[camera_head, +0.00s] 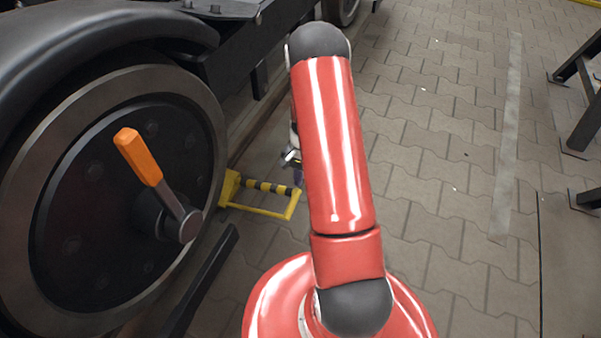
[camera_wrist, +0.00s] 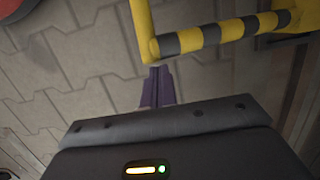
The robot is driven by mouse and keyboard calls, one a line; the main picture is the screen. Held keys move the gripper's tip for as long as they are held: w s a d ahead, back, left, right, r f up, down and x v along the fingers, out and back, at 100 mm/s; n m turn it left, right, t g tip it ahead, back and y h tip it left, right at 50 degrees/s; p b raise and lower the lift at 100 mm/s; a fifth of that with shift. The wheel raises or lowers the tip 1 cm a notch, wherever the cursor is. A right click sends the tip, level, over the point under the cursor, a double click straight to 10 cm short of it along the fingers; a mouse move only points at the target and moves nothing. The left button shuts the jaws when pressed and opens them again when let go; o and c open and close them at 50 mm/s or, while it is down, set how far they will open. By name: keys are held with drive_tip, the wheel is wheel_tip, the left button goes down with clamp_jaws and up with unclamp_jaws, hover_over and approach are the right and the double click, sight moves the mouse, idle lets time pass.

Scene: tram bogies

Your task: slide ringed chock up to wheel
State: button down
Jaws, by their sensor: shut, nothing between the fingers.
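The chock (camera_head: 230,188) is a yellow piece with a thin yellow frame and a yellow-and-black striped bar. It lies on the paving just right of the large steel-rimmed wheel (camera_head: 205,95); whether they touch is hard to tell. In the wrist view the chock's striped bar (camera_wrist: 208,34) crosses the upper right. My gripper (camera_wrist: 156,72) is shut and empty, its dark purple fingertips just below the frame's near corner. I cannot tell whether they touch it. In the head view my gripper (camera_head: 298,177) is mostly hidden behind my red arm, at the frame's right end.
An orange-handled lever (camera_head: 150,170) sticks out from the wheel. A dark rail or beam (camera_head: 205,280) lies on the ground beside the wheel. The dark bogie frame (camera_head: 240,50) stands behind. Paving (camera_head: 440,150) to the right is clear up to dark metal stands (camera_head: 583,120).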

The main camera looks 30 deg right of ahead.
sight(287, 209)
drive_tip(key=s+a, duration=0.1)
drive_tip(key=a, duration=0.1)
drive_tip(key=s+a, duration=0.4)
drive_tip(key=shift+a, duration=0.15)
idle(0.3)
